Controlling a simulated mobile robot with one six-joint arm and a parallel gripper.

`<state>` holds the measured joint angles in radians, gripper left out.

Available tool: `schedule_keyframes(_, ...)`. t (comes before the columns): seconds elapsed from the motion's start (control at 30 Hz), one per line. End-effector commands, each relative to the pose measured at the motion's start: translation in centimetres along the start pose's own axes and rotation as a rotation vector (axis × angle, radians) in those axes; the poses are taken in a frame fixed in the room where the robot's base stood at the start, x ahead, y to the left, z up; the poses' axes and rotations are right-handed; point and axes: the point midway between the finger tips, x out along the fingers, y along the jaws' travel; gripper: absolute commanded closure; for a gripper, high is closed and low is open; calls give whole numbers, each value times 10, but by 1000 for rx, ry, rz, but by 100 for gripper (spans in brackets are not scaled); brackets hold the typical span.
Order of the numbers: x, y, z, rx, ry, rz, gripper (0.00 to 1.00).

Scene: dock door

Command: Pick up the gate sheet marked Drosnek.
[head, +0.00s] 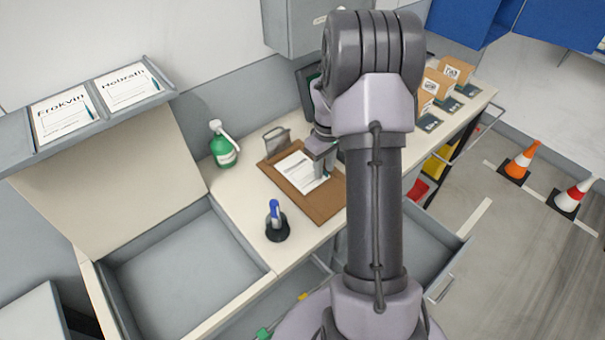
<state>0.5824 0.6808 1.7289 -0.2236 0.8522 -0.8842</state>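Two sheets lie in the grey sloped rack at the upper left: one reads "Frokvin" (66,115), the other "Hobrath" (128,87). A white sheet (299,174) lies on the brown clipboard (312,207) on the bench. Its name is too small and partly covered to read, so I cannot tell whether it is the Drosnek sheet. My gripper (321,165) points down at the right part of this sheet. I cannot tell whether it touches the sheet or whether its fingers are apart. My arm hides the bench to the right of the clipboard.
An open, empty bin (185,262) with a raised lid is at left. A drawer (440,250) stands open at right. Cones (521,161) stand on the floor.

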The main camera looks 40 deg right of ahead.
Motion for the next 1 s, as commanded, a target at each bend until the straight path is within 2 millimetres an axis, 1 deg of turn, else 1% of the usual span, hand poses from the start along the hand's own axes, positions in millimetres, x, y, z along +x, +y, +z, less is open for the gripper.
schedule_keyframes(0.17,-1,0,0,0,1,0,71)
schedule_keyframes(0.27,-1,0,0,0,1,0,89)
schedule_keyframes(0.3,-1,0,0,0,0,0,96)
schedule_keyframes(0.33,-1,0,0,0,0,0,100)
schedule_keyframes(1.0,-1,0,0,0,0,0,100)
